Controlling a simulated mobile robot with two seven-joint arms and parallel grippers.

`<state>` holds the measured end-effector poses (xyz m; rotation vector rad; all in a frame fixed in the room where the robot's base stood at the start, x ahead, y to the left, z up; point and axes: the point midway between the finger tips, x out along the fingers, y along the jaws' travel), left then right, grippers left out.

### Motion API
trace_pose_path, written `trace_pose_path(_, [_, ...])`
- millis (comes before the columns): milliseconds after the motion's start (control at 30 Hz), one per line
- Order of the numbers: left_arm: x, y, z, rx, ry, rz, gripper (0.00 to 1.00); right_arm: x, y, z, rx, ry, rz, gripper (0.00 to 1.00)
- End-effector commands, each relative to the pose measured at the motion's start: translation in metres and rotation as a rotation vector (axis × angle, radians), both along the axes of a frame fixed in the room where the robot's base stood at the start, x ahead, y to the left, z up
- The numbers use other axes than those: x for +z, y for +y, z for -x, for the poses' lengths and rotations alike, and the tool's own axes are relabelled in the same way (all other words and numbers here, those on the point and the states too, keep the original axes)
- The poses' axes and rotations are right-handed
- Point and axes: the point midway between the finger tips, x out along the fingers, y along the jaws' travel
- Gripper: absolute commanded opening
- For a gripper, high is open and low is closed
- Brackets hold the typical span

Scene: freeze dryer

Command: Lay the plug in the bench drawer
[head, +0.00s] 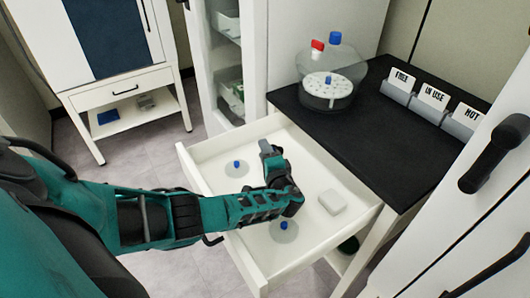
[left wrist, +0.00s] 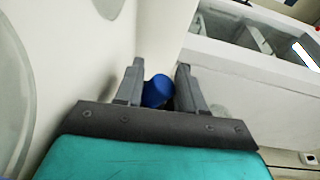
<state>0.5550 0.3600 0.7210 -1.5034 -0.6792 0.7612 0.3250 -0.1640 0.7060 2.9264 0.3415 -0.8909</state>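The bench drawer (head: 190,165) is pulled open below the black worktop. My left gripper (head: 268,148) is over the drawer, between two pale round discs. In the left wrist view, a blue plug (left wrist: 157,91) sits between the fingers of my left gripper (left wrist: 158,70), which look closed against its sides. The gripper hides this plug in the head view. One disc (head: 234,171) with a blue knob lies at the drawer's back left; another disc (head: 285,235) with a blue knob lies nearer the front. My right gripper is not in view.
A white block (head: 332,202) lies in the drawer's right part. On the worktop (head: 370,130) stands a clear chamber (head: 330,75) with red and blue stoppers. Card holders (head: 430,98) line its back edge. A white door with a black handle (head: 495,152) is close on the right.

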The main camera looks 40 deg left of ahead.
Motion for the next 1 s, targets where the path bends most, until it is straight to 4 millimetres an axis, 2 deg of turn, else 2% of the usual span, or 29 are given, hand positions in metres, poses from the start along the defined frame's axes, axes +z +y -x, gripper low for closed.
trace_pose_path(33, [0.0,0.0,0.0,0.0,0.0,0.0,0.44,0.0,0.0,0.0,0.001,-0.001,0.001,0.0])
trace_pose_path(200, [0.0,0.0,0.0,0.0,-0.001,-0.001,0.59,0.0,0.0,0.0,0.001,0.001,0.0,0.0])
trace_pose_path(467, [0.003,0.0,0.0,0.0,-0.001,0.0,0.59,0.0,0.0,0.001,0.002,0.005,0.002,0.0])
trace_pose_path(667, [0.02,0.0,-0.001,-0.001,-0.001,0.0,0.59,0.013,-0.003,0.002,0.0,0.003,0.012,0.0])
trace_pose_path(700, [0.014,-0.01,0.007,-0.004,0.001,0.004,0.59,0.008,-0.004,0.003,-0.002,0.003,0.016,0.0])
trace_pose_path(800, [0.015,-0.026,0.02,-0.002,0.0,0.005,0.59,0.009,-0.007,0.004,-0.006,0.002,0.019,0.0])
trace_pose_path(1000, [0.017,-0.051,0.038,-0.001,-0.001,0.002,0.59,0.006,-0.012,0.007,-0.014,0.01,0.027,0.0])
